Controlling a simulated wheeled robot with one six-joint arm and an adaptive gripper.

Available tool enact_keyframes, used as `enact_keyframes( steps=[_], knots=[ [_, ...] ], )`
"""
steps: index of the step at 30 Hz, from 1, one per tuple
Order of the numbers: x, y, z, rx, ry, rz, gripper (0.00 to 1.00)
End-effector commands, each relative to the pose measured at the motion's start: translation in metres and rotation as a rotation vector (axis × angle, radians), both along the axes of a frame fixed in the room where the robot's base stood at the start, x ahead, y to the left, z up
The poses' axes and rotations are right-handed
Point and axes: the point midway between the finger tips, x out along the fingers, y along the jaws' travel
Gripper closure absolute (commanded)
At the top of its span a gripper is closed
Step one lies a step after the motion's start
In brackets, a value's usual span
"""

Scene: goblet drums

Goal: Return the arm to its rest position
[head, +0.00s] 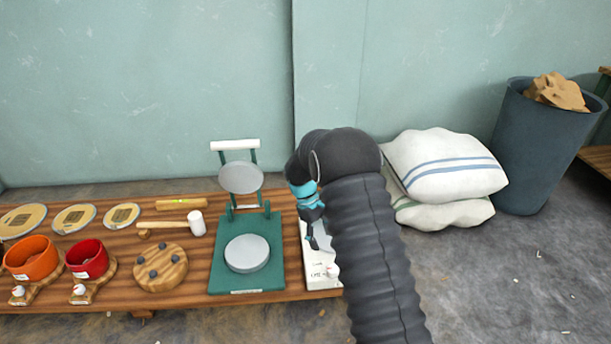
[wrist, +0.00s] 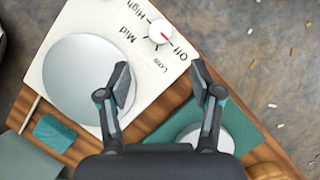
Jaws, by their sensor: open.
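My arm rises from the lower right of the head view and bends over at the top. My gripper (head: 314,238) hangs down at its end, over the right end of the wooden bench (head: 180,285). In the wrist view my gripper (wrist: 161,82) has its two fingers spread apart with nothing between them. Below it is a white hot plate (wrist: 85,30) with a round grey disc and a knob (wrist: 160,32) marked Off, High, Mid and Low. The hot plate (head: 318,283) is partly hidden by my arm in the head view.
A green press (head: 218,280) with a raised upper plate stands left of the hot plate. A mallet (head: 196,223), a round wooden piece (head: 160,279), a red cup (head: 87,259) and an orange cup (head: 30,258) are farther left. White sacks (head: 445,165) and a bin (head: 540,150) stand right.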

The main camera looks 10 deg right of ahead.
Motion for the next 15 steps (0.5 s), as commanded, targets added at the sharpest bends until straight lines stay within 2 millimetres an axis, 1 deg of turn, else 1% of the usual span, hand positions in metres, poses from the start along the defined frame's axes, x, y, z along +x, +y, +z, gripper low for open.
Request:
enact_keyframes(
  steps=[5,6,7,9,10,11,12,15],
  knots=[
    [0.001,0.000,-0.001,-0.008,-0.017,-0.034,0.35],
    [0.003,0.002,-0.002,-0.008,-0.030,-0.058,0.35],
    [0.000,0.003,-0.005,-0.008,-0.033,-0.082,0.35],
    [-0.019,0.004,-0.019,-0.012,-0.016,-0.139,0.35],
    [-0.027,0.004,-0.022,-0.013,-0.012,-0.160,0.35],
    [-0.033,0.005,-0.020,-0.013,-0.015,-0.182,0.35],
    [-0.041,0.006,-0.015,-0.009,-0.021,-0.210,0.35],
    [-0.056,0.006,0.001,-0.004,-0.043,-0.262,0.35]
  ],
)
